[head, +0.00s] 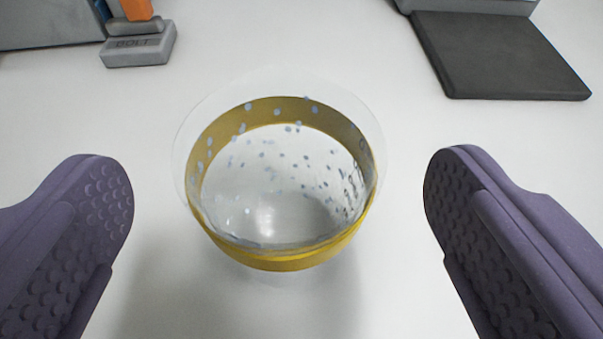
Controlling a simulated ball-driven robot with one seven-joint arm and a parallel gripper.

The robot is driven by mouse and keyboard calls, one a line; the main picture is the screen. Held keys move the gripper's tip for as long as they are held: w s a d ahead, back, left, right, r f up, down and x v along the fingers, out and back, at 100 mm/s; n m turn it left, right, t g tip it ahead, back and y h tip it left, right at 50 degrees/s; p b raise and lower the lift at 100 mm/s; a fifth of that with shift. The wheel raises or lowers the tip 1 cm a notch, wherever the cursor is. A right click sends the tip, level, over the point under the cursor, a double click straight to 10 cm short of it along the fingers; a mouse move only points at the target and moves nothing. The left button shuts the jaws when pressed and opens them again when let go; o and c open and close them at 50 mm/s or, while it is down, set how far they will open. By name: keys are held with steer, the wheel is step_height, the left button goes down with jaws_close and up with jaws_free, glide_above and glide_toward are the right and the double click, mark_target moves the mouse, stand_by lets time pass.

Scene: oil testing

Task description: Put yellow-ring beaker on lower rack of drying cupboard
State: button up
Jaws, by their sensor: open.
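The yellow-ring beaker (280,262) stands upright on the white table in the middle of the head view. It is clear, with a yellow band around it and small bluish droplets on its walls. My gripper (279,205) is open, with one purple padded finger on each side of the beaker. There is a clear gap between each finger and the glass, so neither touches it. The drying cupboard and its lower rack are not in view.
A grey block marked BOLT (138,45) with an orange part on it stands at the back left. A dark flat plate (500,55) joined to a grey device lies at the back right. The white table (330,35) is clear around the beaker.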

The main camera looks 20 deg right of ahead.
steer(key=x, duration=0.3)
steer(key=shift+b, duration=0.4)
steer(key=shift+s, duration=0.15)
steer(key=shift+c, duration=0.8)
steer(key=c, duration=1.4)
steer(key=shift+c, duration=0.2)
steer(key=shift+r, duration=0.2)
